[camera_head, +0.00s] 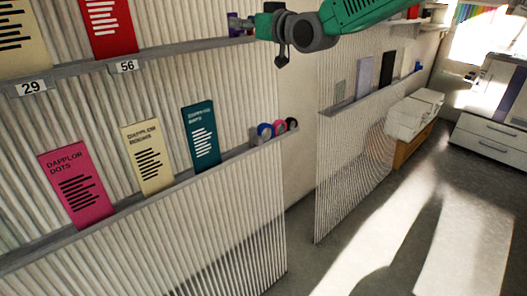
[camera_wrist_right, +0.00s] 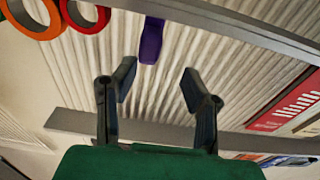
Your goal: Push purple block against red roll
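The purple block (camera_wrist_right: 151,41) stands against the ribbed panel at a shelf strip in the right wrist view, beyond my fingertips. In the head view a small part of it (camera_head: 234,25) shows on the upper shelf, just left of my right gripper (camera_head: 262,36). The red roll (camera_wrist_right: 86,14) is left of the block in the wrist view, with a gap between them; I cannot make it out in the head view. My right gripper (camera_wrist_right: 158,72) is open and empty, its two dark fingers apart and not touching the block. My left gripper is not in view.
An orange roll (camera_wrist_right: 33,17) is beside the red roll. The upper shelf (camera_head: 190,47) also holds a red card (camera_head: 108,27). The lower shelf (camera_head: 235,155) holds several cards and small rolls (camera_head: 265,131). Open floor (camera_head: 400,245) lies at the right.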

